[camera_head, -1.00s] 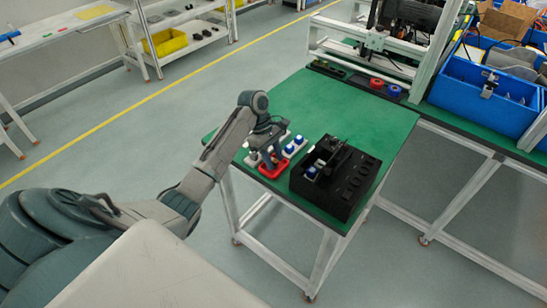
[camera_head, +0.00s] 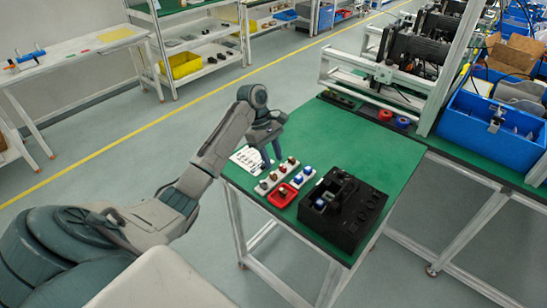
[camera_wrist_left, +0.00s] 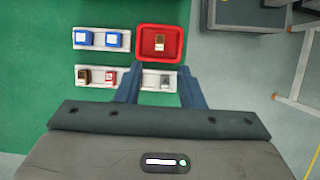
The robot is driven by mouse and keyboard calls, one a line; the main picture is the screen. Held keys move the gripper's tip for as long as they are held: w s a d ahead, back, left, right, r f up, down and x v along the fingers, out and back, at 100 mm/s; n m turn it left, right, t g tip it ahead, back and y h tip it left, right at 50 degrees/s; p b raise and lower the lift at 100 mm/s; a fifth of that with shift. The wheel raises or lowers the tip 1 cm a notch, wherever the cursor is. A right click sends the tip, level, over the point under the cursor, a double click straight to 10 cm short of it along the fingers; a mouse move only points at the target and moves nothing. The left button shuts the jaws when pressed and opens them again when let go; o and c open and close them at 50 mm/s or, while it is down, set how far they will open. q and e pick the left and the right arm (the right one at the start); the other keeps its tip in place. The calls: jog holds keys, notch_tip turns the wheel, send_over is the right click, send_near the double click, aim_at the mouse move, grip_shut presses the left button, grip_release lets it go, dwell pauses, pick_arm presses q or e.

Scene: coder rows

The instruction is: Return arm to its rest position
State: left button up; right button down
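My left gripper (camera_head: 271,158) is above the near left part of the green table (camera_head: 370,155). In the left wrist view its two fingers (camera_wrist_left: 160,88) are apart, with no part held between them. A red tray (camera_head: 282,196) holds one small brown and white part (camera_wrist_left: 160,42). A white strip (camera_wrist_left: 102,48) carries two blue parts (camera_wrist_left: 83,38). Another white strip (camera_wrist_left: 127,78) carries a brown, a red and a grey part, and the fingers partly cover it. My right gripper is in neither view.
A black fixture box (camera_head: 344,215) stands right of the tray. A white printed sheet (camera_head: 248,160) lies at the table's left edge. Blue bins (camera_head: 490,130), a metal frame (camera_head: 345,80) and red and blue round items (camera_head: 385,115) stand at the back right.

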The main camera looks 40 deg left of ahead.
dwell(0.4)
pick_arm(q)
jog(key=s+d+f+m, duration=0.1)
jog(key=s+f, duration=0.1)
jog(key=s+d+f+m+y, duration=0.1)
jog(key=s+d+f+m, duration=0.1)
jog(key=f, duration=0.1)
jog(key=s+d+f+m, duration=0.1)
jog(key=s+d+f, duration=0.1)
jog(key=f, duration=0.1)
jog(key=shift+s+f+y, duration=0.1)
jog(key=shift+y, duration=0.2)
jog(key=s+d+f+m+t+y, duration=0.1)
jog(key=s+d+f+m, duration=0.45)
jog(key=s, duration=0.45)
jog(key=s+d+r+m+t+y, duration=0.15)
jog(key=s+m, duration=0.25)
jog(key=s, duration=0.4)
jog(key=s+d+r+m+t+y, duration=0.1)
jog(key=s+d+r+m+t, duration=0.15)
jog(key=s+m, duration=0.45)
jog(key=a+f+n+g+b, duration=0.2)
jog(key=a+f+n+b, duration=0.1)
jog(key=f, duration=2.7)
jog(key=s+a+f+g+b, duration=0.1)
jog(key=s+f+b, duration=0.1)
jog(key=s+f, duration=1.8)
notch_tip(320, 180, down, 4)
jog(key=shift+a+f, duration=0.1)
jog(key=shift+a, duration=0.2)
